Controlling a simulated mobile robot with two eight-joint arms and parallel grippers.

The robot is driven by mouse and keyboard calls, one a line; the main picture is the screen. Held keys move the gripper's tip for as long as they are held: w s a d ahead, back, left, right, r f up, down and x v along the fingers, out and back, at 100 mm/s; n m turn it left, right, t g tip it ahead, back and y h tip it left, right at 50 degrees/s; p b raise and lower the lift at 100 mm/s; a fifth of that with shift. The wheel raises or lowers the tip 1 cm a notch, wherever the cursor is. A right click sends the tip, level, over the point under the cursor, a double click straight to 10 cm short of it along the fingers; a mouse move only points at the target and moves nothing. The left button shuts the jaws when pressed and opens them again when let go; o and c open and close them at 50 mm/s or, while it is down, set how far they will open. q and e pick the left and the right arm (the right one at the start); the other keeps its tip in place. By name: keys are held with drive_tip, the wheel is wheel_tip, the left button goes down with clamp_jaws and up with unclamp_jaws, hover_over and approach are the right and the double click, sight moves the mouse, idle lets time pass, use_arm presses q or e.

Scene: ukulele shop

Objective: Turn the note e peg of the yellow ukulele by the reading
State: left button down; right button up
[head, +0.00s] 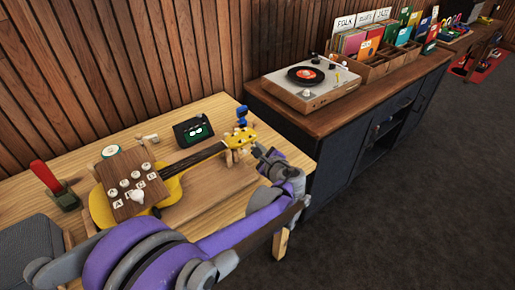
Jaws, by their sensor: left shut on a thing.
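The yellow ukulele (171,188) lies on the wooden table, with its neck pointing right. Its yellow headstock (240,138) rests near the table's right edge, on a small wooden support. My left gripper (258,152) is at the near side of the headstock, shut on a tuning peg there. The peg is hidden by the fingers, and I cannot tell which note it is. A dark tuner (193,130) with a lit green screen stands behind the neck. Its reading is too small to make out. My right gripper is not in view.
A wooden board (128,205) with several white knobs and letter labels sits over the ukulele's body. A blue item (242,113) stands behind the headstock. A red and green tool (45,178) is at the left. A turntable (310,82) sits on the dark cabinet behind.

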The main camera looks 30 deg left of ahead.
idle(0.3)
use_arm(q)
drive_tip(key=c, duration=0.9)
unclamp_jaws()
drive_tip(key=p+v, duration=0.1)
drive_tip(key=v, duration=1)
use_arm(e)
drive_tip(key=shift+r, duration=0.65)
use_arm(q)
drive_tip(key=shift+a+f, duration=0.1)
